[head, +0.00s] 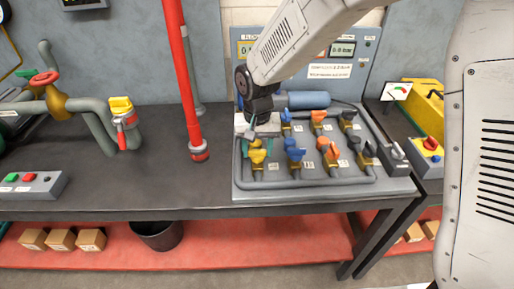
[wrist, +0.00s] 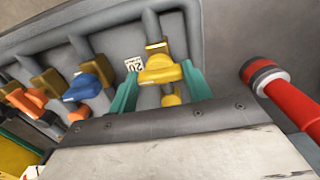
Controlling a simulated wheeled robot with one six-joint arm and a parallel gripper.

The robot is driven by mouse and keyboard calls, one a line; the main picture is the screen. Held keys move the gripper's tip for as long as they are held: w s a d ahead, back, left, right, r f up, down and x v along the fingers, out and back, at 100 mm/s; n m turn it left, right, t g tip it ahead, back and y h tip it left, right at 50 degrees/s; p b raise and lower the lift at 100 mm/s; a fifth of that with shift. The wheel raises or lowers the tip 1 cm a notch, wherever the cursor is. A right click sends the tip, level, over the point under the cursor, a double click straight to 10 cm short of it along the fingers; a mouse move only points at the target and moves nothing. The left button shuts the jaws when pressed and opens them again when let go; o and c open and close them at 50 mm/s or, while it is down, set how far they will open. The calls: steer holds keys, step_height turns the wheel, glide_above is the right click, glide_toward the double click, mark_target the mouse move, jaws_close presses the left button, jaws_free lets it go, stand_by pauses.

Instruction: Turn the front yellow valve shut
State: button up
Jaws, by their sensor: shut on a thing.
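The front yellow valve (head: 257,156) is at the left end of the front row on the grey valve board. Its yellow handle (wrist: 160,71) shows in the wrist view above a brass body and lies roughly across its pipe there. My gripper (wrist: 158,90) has its teal fingers on either side of this handle and is shut on it. In the head view my gripper (head: 256,142) reaches down to the valve from above, and the arm hides part of the board behind it. Another yellow valve (head: 286,116) stands in the back row.
A blue valve (head: 295,153) and orange valves (head: 329,150) stand close by to the right on the board. A red post (head: 184,80) rises left of the board. The bench between the post and the left pipework (head: 95,115) is mostly clear.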

mark_target(257, 150)
stand_by(0.3)
steer(key=o, duration=1)
steer(key=shift+r, duration=0.15)
step_height(257, 150, up, 8)
steer(key=shift+f, duration=0.2)
steer(key=shift+t, duration=0.7)
steer(key=s+d+r, duration=0.3)
steer(key=s+d, duration=0.5)
steer(key=s+d+r, duration=0.4)
steer(key=s+d, duration=0.5)
steer(key=s+d+r, duration=0.3)
steer(key=s+d, duration=0.5)
steer(key=s, duration=0.1)
steer(key=shift+s+d+r, duration=0.1)
steer(key=shift+d+r, duration=0.1)
steer(key=shift+r, duration=0.05)
